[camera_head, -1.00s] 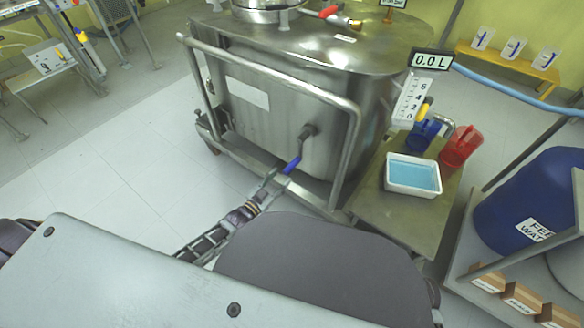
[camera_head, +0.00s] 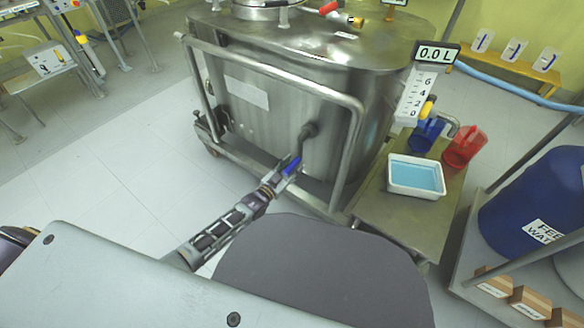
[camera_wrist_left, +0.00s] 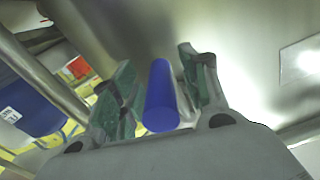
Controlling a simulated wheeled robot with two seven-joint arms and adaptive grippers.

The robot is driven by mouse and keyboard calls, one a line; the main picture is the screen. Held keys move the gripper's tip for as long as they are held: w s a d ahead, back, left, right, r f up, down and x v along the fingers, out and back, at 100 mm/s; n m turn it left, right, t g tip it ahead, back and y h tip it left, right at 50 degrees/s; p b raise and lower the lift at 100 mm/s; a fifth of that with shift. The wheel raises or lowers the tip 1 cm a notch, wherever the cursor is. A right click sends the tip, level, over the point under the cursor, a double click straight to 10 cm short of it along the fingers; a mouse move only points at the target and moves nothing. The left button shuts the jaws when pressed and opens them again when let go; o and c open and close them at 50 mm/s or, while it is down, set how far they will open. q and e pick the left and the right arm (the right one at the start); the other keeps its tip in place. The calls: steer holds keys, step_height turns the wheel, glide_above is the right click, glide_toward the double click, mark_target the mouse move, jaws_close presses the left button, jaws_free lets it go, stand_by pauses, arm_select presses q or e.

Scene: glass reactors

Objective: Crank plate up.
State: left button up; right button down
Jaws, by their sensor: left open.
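A crank with a blue handle (camera_head: 291,165) sticks out from the front of the steel tank (camera_head: 290,110), and its hub (camera_head: 309,130) sits low on the tank wall. The handle hangs down from the hub. My left gripper (camera_head: 287,171) is at the blue handle. In the left wrist view, the open fingers of the left gripper (camera_wrist_left: 157,92) stand on either side of the blue handle (camera_wrist_left: 161,100), with a gap at least on the left side. The plate is not identifiable in these frames. My right gripper is not in view.
A steel rail (camera_head: 275,72) frames the tank front near the crank. At the right, a low cart (camera_head: 400,218) carries a white tray of blue liquid (camera_head: 415,177), a blue jug (camera_head: 425,134) and a red jug (camera_head: 464,148). Floor at the left is clear.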

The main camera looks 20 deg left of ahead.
arm_select(q)
steer(key=shift+c, duration=0.4)
jaws_close()
steer(key=shift+w+a+r+m, duration=0.1)
steer(key=shift+w+a+m, duration=0.1)
steer(key=shift+a+m, duration=0.2)
